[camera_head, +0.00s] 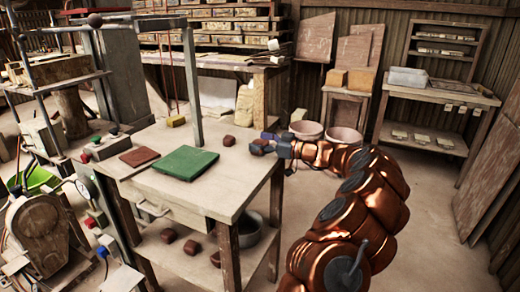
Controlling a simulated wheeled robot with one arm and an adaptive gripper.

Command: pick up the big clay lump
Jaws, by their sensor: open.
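Two reddish-brown clay lumps sit on the wooden work table (237,172). One lump (258,148) is at the table's right back corner; it looks slightly larger than the other lump (229,140) to its left, though I cannot be sure which is the big one. My gripper (267,139) is open and reaches in from the right, its fingers right at the corner lump. I cannot tell whether they touch it or are around it. Part of that lump is hidden by the fingers.
A green mat (184,163) and a flat brown tile (139,157) lie on the table. Several brown lumps (168,236) are on its lower shelf. A metal post (191,80) rises at the table's back. Two round tubs (343,136) stand on the floor behind my arm.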

